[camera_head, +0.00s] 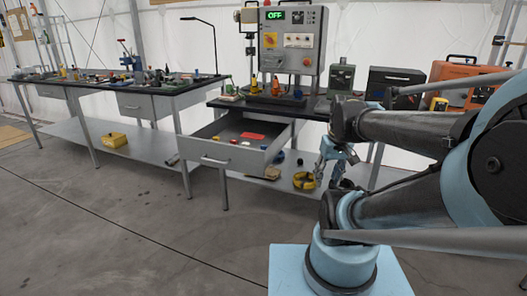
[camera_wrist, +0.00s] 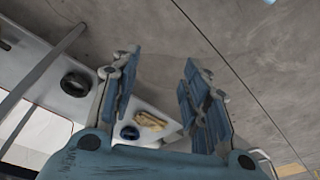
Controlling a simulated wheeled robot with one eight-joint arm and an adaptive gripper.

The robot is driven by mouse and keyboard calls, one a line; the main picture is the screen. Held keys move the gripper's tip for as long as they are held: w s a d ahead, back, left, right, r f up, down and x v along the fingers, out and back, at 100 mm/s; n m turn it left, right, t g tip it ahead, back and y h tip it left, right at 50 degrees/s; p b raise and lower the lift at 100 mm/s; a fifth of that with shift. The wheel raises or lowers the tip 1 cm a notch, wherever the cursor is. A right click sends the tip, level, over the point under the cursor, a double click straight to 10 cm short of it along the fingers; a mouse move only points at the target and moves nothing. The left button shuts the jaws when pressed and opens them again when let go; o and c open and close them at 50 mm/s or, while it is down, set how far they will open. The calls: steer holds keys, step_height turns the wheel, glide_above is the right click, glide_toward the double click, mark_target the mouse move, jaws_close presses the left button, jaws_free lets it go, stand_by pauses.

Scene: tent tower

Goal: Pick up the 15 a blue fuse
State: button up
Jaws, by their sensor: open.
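I cannot make out the 15 A blue fuse for certain in either view. An open drawer (camera_head: 221,158) under the right workbench holds a flat red piece (camera_head: 252,136) and several small items too small to identify. My gripper (camera_head: 326,176) hangs to the right of this drawer, in front of the bench. In the wrist view, my gripper (camera_wrist: 160,65) has its two blue fingers spread wide, with nothing between them. Bare floor and part of a pale shelf show beyond the fingers.
The right bench carries a grey control box (camera_head: 290,45) reading OFF. Its lower shelf holds a yellow ring-shaped item (camera_head: 304,181); a tan bundle (camera_wrist: 152,121) shows in the wrist view. A cluttered left bench (camera_head: 100,82) stands alongside. The floor (camera_head: 130,220) in front is clear.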

steer(key=w+a+r+n+y, duration=0.1)
steer(key=w+a+r+n, duration=0.25)
steer(key=w, duration=0.45)
steer(key=w+a+r+n+y, duration=0.1)
steer(key=w+a+r+n, duration=0.3)
steer(key=w, duration=0.5)
steer(key=n+y, duration=0.3)
steer(key=n, duration=0.2)
glide_toward(265, 146)
steer(key=a+f, duration=0.1)
steer(key=w+a+f, duration=0.1)
steer(key=shift+w+f+m, duration=0.25)
steer(key=shift+w+f, duration=0.05)
steer(key=shift+s+x, duration=0.15)
steer(key=shift+x, duration=1.25)
steer(key=shift+s+x, duration=0.15)
steer(key=shift+x, duration=1.25)
steer(key=shift+d+f, duration=0.15)
steer(key=c, duration=1)
